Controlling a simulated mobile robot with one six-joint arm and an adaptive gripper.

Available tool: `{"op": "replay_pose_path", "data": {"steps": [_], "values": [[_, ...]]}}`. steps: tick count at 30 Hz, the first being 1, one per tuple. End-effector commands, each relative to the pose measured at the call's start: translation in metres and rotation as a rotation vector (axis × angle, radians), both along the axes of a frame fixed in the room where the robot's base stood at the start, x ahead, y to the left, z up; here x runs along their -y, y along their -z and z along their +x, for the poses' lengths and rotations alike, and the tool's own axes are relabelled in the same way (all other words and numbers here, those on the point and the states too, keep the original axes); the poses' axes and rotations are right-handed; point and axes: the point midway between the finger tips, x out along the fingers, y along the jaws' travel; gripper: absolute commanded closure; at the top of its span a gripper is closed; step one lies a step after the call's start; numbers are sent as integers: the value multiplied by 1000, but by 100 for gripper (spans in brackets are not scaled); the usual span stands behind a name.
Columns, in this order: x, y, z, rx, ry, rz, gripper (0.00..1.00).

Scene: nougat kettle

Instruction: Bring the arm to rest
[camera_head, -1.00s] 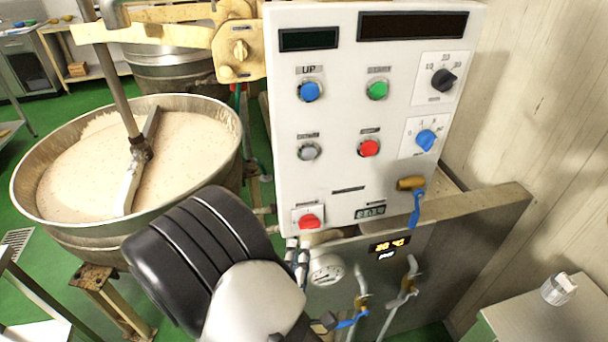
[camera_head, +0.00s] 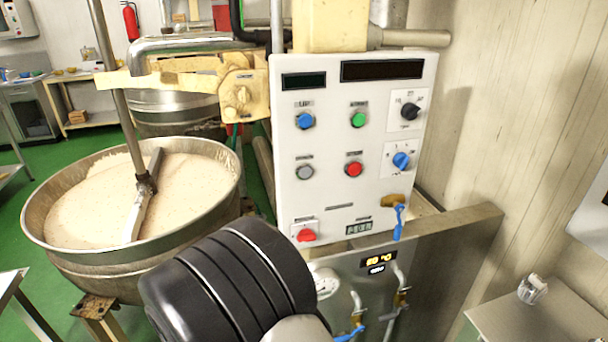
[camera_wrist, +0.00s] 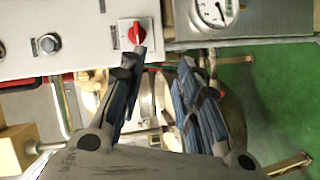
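My arm's black wrist joint (camera_head: 228,285) fills the lower middle of the head view, in front of the kettle and below the control panel. My gripper is not visible in the head view. In the wrist view my gripper (camera_wrist: 163,62) shows its two blue-grey fingers apart, with nothing between them. The white control panel (camera_head: 325,195) carries coloured buttons, two dials and a red switch (camera_head: 306,236). That red switch also shows in the wrist view (camera_wrist: 137,33), just beyond the left fingertip. I cannot tell whether they touch.
A steel kettle (camera_head: 232,190) with pale nougat and a stirrer stands at left. Below the panel is a metal cabinet (camera_head: 440,250) with blue-handled valves and a gauge (camera_head: 326,284). A small table (camera_head: 535,320) is at lower right. Green floor is open at far left.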

Motion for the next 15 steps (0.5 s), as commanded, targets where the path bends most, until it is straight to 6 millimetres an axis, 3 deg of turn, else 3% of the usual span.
{"op": "replay_pose_path", "data": {"steps": [8,11,15], "values": [[-1,-15,21,-187,43,406,69],[-1,-31,24,-281,57,592,69],[5,-63,14,-426,81,821,69]]}}
